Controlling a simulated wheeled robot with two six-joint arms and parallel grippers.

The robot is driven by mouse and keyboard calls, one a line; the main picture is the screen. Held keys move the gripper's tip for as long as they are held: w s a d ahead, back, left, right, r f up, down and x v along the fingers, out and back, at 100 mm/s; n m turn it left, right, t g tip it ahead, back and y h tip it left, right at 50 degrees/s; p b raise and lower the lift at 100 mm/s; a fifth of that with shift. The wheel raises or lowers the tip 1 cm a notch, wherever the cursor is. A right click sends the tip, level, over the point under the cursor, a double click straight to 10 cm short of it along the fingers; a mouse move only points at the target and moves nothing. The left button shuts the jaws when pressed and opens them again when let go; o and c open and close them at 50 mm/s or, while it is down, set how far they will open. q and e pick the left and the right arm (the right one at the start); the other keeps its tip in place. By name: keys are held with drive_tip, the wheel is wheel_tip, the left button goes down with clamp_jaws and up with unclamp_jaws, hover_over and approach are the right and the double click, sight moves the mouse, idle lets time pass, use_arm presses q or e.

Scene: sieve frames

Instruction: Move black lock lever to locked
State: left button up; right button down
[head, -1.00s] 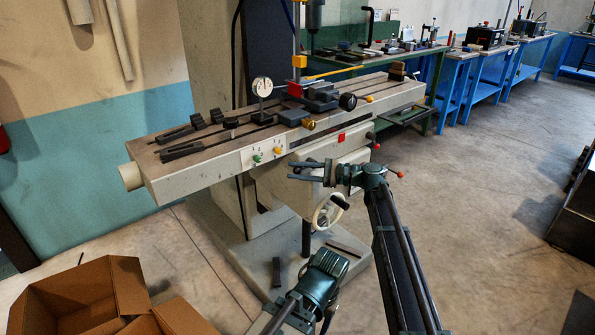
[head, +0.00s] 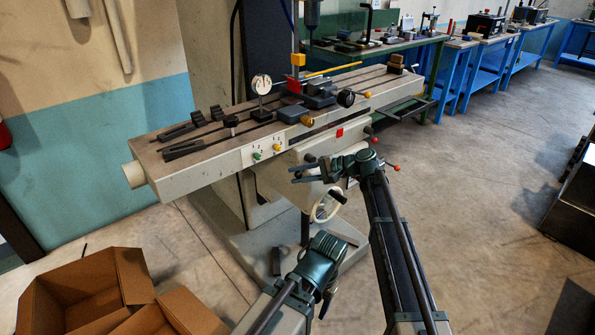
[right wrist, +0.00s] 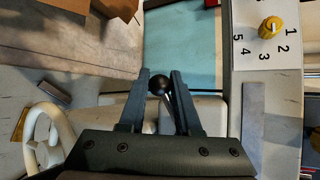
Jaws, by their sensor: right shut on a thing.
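The black lock lever has a round black knob (right wrist: 159,84) on a thin metal rod. In the right wrist view it lies between the two fingers of my right gripper (right wrist: 161,73), which is shut on it. In the head view a black knob (head: 310,158) shows at the front of the pale milling machine, just above the fingers of my right gripper (head: 294,174). No lock marking can be read. My left gripper (head: 326,297) is low in front of the machine, apart from it, and its fingers are too unclear to judge.
A white handwheel (head: 327,205) sits just below my right gripper. A panel has a yellow knob (right wrist: 271,27) with numbers around it. The machine table (head: 215,152) carries clamps and a dial gauge. Cardboard boxes (head: 80,290) stand at lower left.

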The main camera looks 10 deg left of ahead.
drive_tip(key=shift+w+d+f, duration=0.1)
drive_tip(key=shift+w+f, duration=0.05)
idle(0.4)
drive_tip(key=c, duration=0.6)
unclamp_jaws()
drive_tip(key=p+v, duration=0.5)
drive_tip(key=v, duration=0.8)
drive_tip(key=shift+d+r, duration=0.25)
drive_tip(key=shift+d, duration=0.1)
